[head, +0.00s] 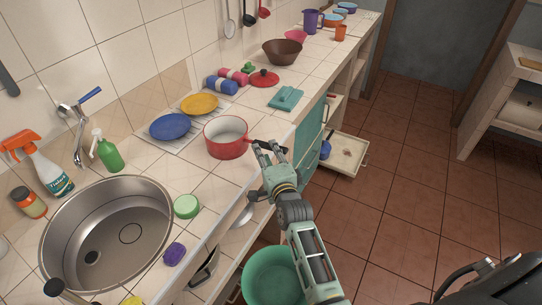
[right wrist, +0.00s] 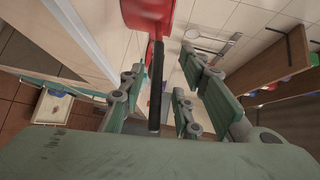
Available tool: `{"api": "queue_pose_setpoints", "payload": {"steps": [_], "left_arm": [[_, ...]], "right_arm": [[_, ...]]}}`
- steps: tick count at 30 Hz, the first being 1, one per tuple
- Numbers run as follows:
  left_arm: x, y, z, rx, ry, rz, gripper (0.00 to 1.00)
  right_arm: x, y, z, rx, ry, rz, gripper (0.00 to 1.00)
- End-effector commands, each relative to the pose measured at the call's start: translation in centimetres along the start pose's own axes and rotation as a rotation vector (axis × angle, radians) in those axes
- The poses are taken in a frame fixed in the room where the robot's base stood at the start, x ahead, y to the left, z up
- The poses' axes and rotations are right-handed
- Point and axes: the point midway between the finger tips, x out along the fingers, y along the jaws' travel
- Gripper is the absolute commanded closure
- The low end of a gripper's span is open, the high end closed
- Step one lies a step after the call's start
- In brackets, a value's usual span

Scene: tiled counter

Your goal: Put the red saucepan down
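The red saucepan (head: 227,148) is upright at the counter's front edge, beside the rack with the plates. It appears to rest on the tiles. Its dark handle points right, past the edge, toward my right gripper (head: 270,149). In the right wrist view the red pan (right wrist: 148,14) is at the top and its black handle (right wrist: 155,90) runs down between the fingers of my right gripper (right wrist: 158,88). The fingers are spread, with gaps visible on both sides of the handle. My left gripper is not in view.
A blue plate (head: 170,126) and yellow plate (head: 199,104) lie on the rack left of the pan. A steel sink (head: 60,245) and green round item (head: 186,206) are nearer. A teal cloth (head: 286,99) lies beyond. An open drawer (head: 350,153) juts out below the counter.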

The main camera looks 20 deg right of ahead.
Motion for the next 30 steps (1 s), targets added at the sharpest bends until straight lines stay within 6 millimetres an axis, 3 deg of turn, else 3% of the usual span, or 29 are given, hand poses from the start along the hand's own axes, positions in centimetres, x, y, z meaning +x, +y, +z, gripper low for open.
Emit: {"api": "queue_pose_setpoints", "payload": {"steps": [1,3,9,21,23,26,29,30], "left_arm": [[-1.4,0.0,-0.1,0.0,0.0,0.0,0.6],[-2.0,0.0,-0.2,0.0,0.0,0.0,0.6],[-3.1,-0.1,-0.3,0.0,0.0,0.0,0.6],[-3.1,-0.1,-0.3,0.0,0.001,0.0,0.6],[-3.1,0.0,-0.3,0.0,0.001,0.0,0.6],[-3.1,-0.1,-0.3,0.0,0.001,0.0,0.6],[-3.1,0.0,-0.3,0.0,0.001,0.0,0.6],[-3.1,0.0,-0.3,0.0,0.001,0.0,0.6]], "right_arm": [[-1.2,-0.5,0.0,0.0,-0.001,0.004,0.7],[-2.4,-0.4,0.0,-0.001,0.0,0.004,0.7],[-4.7,-0.2,0.0,0.0,0.0,0.001,0.7],[-5.3,0.7,0.2,-0.014,-0.005,0.013,0.7],[-5.5,2.5,0.7,-0.05,-0.019,0.045,0.7],[-6.7,8.2,2.2,-0.182,-0.073,0.149,0.7],[-9.7,16.9,3.9,-0.392,-0.175,0.3,0.7],[-11.5,20.6,4.4,-0.485,-0.227,0.362,0.7]]}}
